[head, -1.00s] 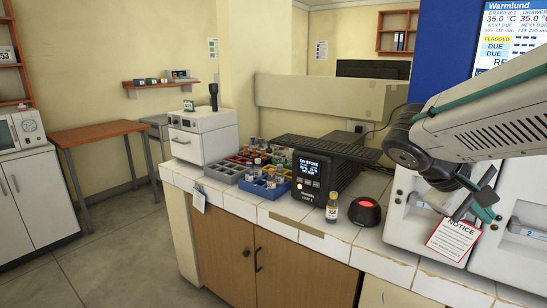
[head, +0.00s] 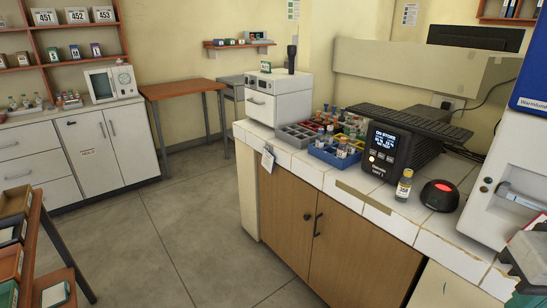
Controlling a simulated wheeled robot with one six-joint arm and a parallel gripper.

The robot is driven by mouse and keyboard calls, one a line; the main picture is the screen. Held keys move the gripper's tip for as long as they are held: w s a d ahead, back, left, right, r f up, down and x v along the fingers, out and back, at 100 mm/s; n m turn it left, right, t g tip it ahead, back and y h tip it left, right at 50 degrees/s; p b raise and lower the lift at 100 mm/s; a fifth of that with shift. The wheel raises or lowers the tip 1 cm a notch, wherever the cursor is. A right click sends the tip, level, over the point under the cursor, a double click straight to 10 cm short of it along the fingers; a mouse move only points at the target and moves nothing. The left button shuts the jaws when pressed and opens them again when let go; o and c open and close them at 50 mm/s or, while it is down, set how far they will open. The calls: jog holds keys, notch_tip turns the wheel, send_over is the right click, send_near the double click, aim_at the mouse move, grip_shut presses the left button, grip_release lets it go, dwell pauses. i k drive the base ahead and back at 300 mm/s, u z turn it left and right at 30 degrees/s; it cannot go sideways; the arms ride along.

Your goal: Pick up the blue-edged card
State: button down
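Several small cards with coloured edges stand on the wooden wall shelf at the upper left. One of them, a small card with what looks like a blue edge (head: 75,52), stands between a greenish one (head: 54,55) and a purplish one (head: 95,49). They are too small to read. A dark part of my arm, perhaps my gripper (head: 526,262), shows at the lower right edge, cut off by the frame and far from the shelf. Its fingers cannot be made out.
A white cabinet (head: 100,145) with an instrument on it stands below the shelf. A low wooden rack (head: 40,235) is at the lower left. The counter (head: 345,178) holds a blue rack, a black device, a vial and a red-topped puck. The floor (head: 190,215) between is clear.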

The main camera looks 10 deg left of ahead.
aim_at(268, 159)
jog(key=u, duration=1.35)
jog(key=i, duration=6.2)
jog(key=z, duration=3.55)
